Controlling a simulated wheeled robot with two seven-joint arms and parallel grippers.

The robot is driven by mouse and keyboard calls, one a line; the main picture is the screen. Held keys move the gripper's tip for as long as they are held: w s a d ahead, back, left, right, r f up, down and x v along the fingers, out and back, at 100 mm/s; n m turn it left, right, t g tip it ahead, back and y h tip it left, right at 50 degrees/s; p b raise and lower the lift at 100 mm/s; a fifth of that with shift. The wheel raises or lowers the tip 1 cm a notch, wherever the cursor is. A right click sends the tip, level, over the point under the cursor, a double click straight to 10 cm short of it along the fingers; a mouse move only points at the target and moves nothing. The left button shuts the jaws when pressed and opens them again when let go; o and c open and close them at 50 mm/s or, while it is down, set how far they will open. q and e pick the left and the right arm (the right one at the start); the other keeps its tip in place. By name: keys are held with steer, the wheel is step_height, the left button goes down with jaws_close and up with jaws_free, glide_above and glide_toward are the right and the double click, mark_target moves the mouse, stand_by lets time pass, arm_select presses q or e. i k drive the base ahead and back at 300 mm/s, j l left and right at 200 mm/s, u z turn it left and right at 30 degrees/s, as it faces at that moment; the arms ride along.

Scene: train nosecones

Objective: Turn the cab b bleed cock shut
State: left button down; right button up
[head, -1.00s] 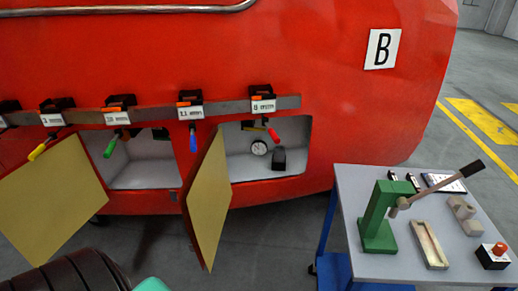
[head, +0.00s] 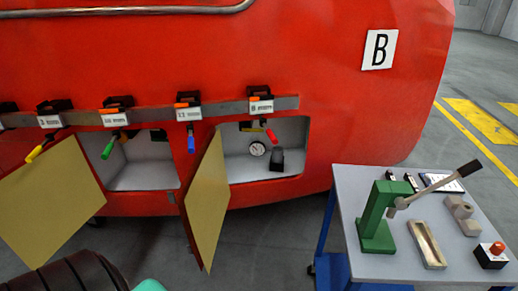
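The red cab front carries a white plate with the letter B (head: 379,49). Below a grey rail, an open compartment (head: 295,150) holds a round gauge (head: 257,148) and a black block (head: 277,160). A red-handled cock (head: 271,134) hangs at the top of this compartment, its handle slanting down to the right. Blue (head: 191,143), green (head: 109,149) and yellow (head: 35,153) handles hang along the rail to the left. Small labels on the rail are too blurred to read, so I cannot tell which cock is the bleed cock.
A yellowish door (head: 207,205) hangs open left of the gauge compartment; another (head: 50,205) is further left. A grey-topped cart (head: 400,240) at right bears a green lever press (head: 376,220), a tray (head: 427,243) and a red-button box (head: 491,255). Floor between is clear.

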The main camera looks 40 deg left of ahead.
mark_target(155, 138)
steer(key=u, duration=1.95)
